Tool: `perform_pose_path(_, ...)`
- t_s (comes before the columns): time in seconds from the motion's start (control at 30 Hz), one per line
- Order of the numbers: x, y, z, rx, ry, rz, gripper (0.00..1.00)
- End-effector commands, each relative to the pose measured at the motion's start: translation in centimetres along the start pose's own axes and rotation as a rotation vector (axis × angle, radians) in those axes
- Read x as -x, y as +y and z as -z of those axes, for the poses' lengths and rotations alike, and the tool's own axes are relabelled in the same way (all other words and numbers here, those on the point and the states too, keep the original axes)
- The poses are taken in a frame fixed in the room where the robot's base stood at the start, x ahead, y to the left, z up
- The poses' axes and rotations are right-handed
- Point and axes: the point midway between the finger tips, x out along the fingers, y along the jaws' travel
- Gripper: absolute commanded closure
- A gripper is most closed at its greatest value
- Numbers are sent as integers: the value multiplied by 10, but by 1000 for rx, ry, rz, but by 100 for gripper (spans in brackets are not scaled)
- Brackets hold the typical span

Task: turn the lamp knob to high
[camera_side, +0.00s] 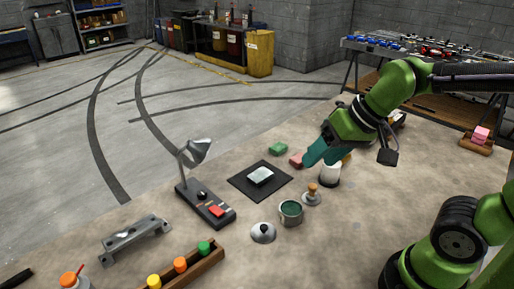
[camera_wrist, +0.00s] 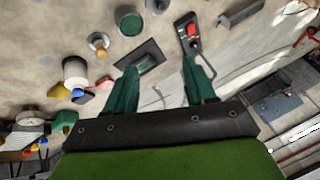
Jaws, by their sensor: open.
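The lamp stands left of centre on the table in the side view, with a grey tilted head (camera_side: 198,151) over a long dark base (camera_side: 226,222). A round black knob (camera_side: 202,195) and a red block-like part (camera_side: 216,211) sit on top of the base. The lamp base also shows at the top of the wrist view (camera_wrist: 183,22), its red part (camera_wrist: 193,28) clear; the knob's setting is too small to read. My gripper (camera_side: 312,158) is above the table, well right of the lamp. Its teal fingers are apart and empty in the wrist view (camera_wrist: 160,85).
A dark square mat (camera_side: 243,184) with a pale block (camera_side: 260,175) lies between lamp and gripper. A green-filled cup (camera_side: 290,213), a wooden-handled stamp (camera_side: 312,195), a white cylinder (camera_side: 330,175) and a domed lid (camera_side: 263,233) stand nearby. A grey bracket (camera_side: 135,236) lies left.

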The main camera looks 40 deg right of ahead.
Motion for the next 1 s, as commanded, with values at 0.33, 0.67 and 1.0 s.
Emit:
perform_pose_path(0.33,-93,-60,80,355,-184,-12,45)
perform_pose_path(0.67,-164,-109,144,795,-182,39,45)
perform_pose_path(1.0,-185,-110,142,878,-175,47,45)
